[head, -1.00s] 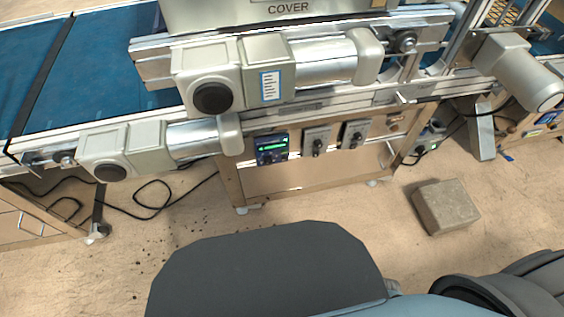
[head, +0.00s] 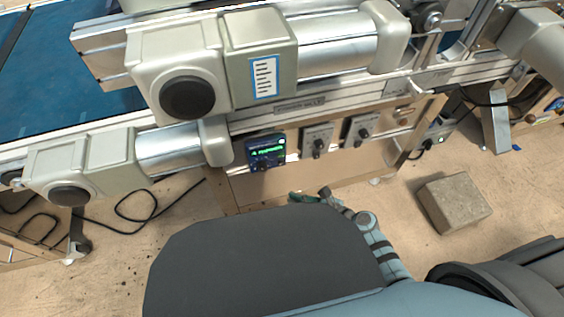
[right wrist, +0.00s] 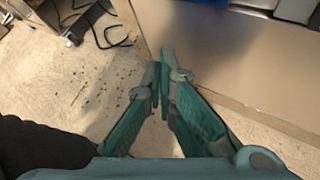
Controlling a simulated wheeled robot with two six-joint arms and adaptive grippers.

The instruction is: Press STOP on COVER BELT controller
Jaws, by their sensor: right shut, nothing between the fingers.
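The likely COVER BELT controller is a small dark blue box (head: 266,151) with a lit green display, on the wooden panel under the conveyor in the head view. Its button labels are too small to read. My right gripper (head: 296,197) shows just past the edge of my dark body, below the controller and a little to its right, apart from it. In the right wrist view the fingers (right wrist: 160,75) meet at their tips, with nothing between them, near the wooden panel and above the floor. My left gripper is not in view.
Two knob boxes, one nearer (head: 318,141) and one farther right (head: 361,130), sit beside the controller. Grey motor housings (head: 180,70) jut out above it. A stone block (head: 455,201) lies on the floor at right. Black cables lie on the floor at left.

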